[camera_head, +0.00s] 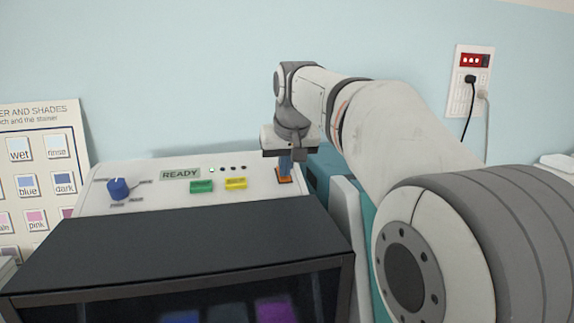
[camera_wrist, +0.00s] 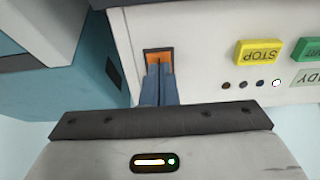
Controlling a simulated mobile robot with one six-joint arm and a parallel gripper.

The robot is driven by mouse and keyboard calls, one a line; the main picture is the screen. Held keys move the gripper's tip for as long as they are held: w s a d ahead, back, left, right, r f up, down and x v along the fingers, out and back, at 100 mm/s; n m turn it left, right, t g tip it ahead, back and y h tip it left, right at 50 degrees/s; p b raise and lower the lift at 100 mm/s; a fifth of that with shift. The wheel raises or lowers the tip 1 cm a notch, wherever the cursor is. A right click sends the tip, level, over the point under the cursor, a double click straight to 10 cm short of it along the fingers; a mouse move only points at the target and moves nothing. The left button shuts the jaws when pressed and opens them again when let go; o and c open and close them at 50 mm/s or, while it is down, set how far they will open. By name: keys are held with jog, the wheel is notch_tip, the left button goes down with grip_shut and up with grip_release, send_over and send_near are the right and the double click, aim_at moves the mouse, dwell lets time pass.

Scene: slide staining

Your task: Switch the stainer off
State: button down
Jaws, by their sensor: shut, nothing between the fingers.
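The stainer (camera_head: 140,240) is a white console with a dark front, and its display (camera_head: 180,174) reads READY. One small indicator light (camera_wrist: 276,83) is lit beside several dark ones. An orange switch (camera_head: 284,180) in a dark frame sits at the right end of the panel; it also shows in the wrist view (camera_wrist: 152,56). My gripper (camera_head: 285,173) is shut and empty, pointing down with its blue fingertips (camera_wrist: 159,68) at the switch. They hide part of it; whether they touch it I cannot tell.
A green button (camera_head: 201,186), a yellow STOP button (camera_wrist: 257,52) and a blue knob (camera_head: 120,188) are on the same panel. A teal unit (camera_wrist: 85,75) stands close beside the stainer's right side. A wall outlet (camera_head: 470,80) has a red display and plugged cords.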

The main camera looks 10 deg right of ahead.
jog(key=shift+r+p, duration=0.35)
jog(key=shift+r, duration=0.15)
jog(key=v, duration=1.3)
jog(key=shift+s+p, duration=0.25)
jog(key=shift+p, duration=0.2)
jog(key=shift+f, duration=0.1)
jog(key=shift+w+a+r+b, duration=0.1)
jog(key=shift+w+r+b, duration=0.4)
jog(key=shift+b, duration=0.65)
